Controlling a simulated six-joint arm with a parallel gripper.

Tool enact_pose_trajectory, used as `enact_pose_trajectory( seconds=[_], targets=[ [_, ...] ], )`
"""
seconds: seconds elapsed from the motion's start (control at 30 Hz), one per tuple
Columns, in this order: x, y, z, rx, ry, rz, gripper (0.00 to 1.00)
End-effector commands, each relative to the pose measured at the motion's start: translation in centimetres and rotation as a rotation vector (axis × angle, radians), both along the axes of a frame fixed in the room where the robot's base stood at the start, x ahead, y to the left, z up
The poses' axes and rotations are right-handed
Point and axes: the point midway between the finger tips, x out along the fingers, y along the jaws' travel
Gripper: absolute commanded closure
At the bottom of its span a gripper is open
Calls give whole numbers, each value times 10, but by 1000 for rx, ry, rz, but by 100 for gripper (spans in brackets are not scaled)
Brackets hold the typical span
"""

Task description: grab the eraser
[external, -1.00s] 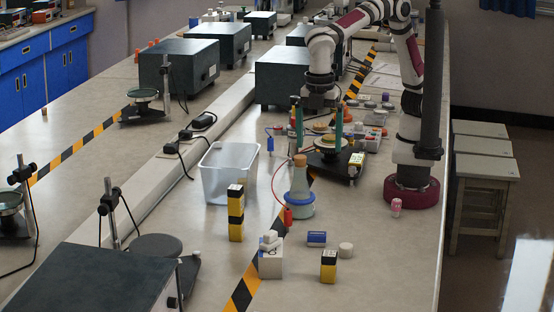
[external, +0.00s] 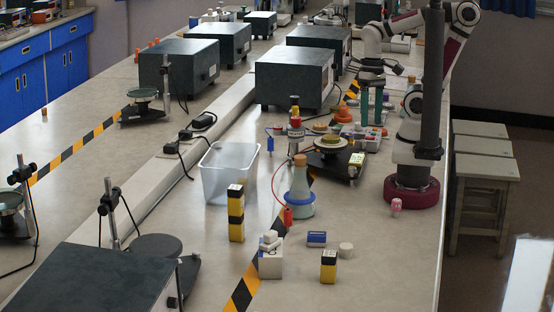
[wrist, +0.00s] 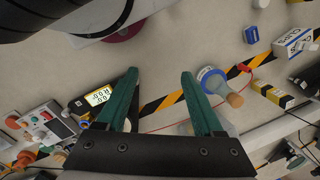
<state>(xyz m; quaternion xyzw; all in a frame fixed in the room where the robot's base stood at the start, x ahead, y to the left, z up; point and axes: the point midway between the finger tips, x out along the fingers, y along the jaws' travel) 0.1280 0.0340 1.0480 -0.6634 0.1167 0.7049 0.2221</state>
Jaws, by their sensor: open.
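A small blue-and-white block, which looks like the eraser (external: 316,239), lies on the bench in the front part of the external view. It also seems to show in the wrist view as a blue-and-white piece (wrist: 252,35) at the upper right. My gripper (external: 371,120) is well behind it and to the right, above the bench near the arm base. Its two green fingers are apart with nothing between them; in the wrist view the gripper (wrist: 160,75) has the striped tape beyond the gap.
A corked flask (external: 300,195) stands between my gripper and the eraser. A white box (external: 270,263), a yellow-black battery (external: 328,266) and a white cylinder (external: 346,249) are around the eraser. A clear bin (external: 228,178) stands to the left.

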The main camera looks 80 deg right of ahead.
Motion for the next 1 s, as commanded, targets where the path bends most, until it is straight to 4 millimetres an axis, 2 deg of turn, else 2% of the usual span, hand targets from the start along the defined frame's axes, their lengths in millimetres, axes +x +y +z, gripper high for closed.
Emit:
enact_pose_trajectory(
  seconds=[0.1,0.17,0.27,0.37,0.43,0.47,0.5,0.57,0.6,0.63,0.7,0.73,0.8,0.9,0.97,1.0],
  targets=[
    [0,0,-1,-6,6,18,31],
    [0,0,-4,-38,33,99,31],
    [2,-1,-15,-174,124,431,31],
    [20,5,-30,-394,221,931,31],
    [38,23,-41,-576,268,1311,31],
    [46,36,-46,-661,282,1482,31],
    [55,58,-54,-783,295,1711,31],
    [62,101,-68,-986,300,2056,31],
    [59,133,-79,-1130,294,2273,31],
    [53,158,-88,-1241,285,2422,31],
    [29,209,-110,-1493,250,2720,31],
    [16,227,-119,1490,-214,-2634,31],
    [-14,257,-137,1430,-148,-2379,31],
    [-43,279,-154,1382,-96,-2170,31],
    [-47,284,-159,1371,-86,-2121,31],
    [-43,286,-162,1369,-86,-2110,31]
  ],
)
